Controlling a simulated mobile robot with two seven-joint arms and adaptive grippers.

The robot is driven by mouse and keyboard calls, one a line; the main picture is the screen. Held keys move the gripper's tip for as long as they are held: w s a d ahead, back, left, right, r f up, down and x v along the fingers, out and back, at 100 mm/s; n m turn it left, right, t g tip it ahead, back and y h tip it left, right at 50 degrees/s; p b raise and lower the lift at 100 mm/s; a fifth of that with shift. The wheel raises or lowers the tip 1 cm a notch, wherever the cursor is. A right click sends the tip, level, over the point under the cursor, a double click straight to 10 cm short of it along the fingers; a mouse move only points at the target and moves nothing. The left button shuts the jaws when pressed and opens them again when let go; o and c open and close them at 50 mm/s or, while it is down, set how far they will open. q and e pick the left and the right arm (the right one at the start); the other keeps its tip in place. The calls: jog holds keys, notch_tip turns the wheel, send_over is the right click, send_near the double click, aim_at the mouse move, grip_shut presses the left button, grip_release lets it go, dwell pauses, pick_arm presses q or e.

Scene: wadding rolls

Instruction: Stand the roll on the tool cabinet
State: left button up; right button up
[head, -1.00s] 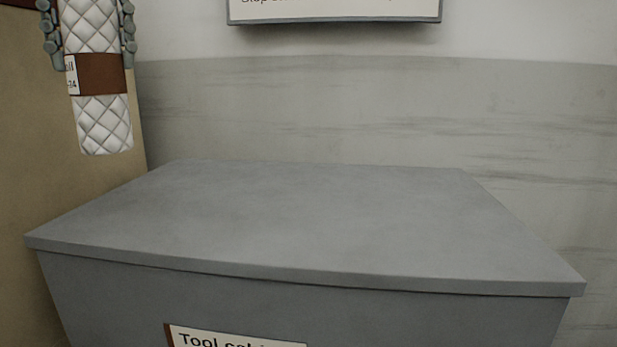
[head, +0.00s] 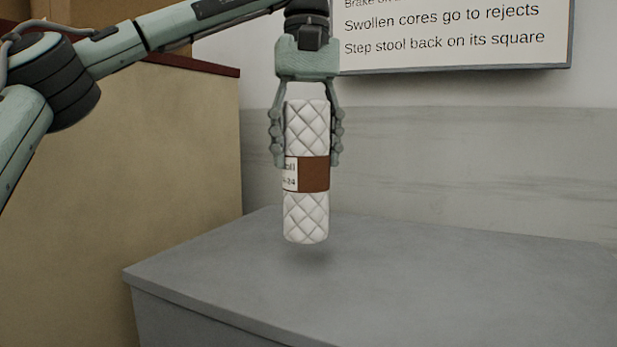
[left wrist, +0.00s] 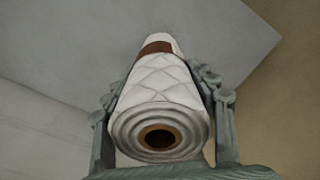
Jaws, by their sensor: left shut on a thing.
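The roll (head: 307,218) is white and quilted with a brown band and a white label around its middle. It hangs upright in my left gripper (head: 306,160), whose fingers are shut on its two sides. Its lower end is a little above the grey top of the tool cabinet (head: 400,290), and a soft shadow lies below it. In the left wrist view the roll's upper end (left wrist: 125,136) shows its coiled layers and brown core hole, between the gripper's fingers (left wrist: 160,120). My right gripper is not in view.
A tan cabinet or box (head: 180,150) with a dark red top edge stands left of the tool cabinet. A sign (head: 450,35) hangs on the wall behind. The visible tool cabinet top is bare.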

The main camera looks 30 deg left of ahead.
aim_at(307, 178)
pick_arm(q)
jog(key=shift+f, duration=2.1)
jog(key=o, duration=1.2)
jog(key=shift+c, duration=0.2)
notch_tip(307, 178, up, 12)
jog(key=shift+r, duration=0.15)
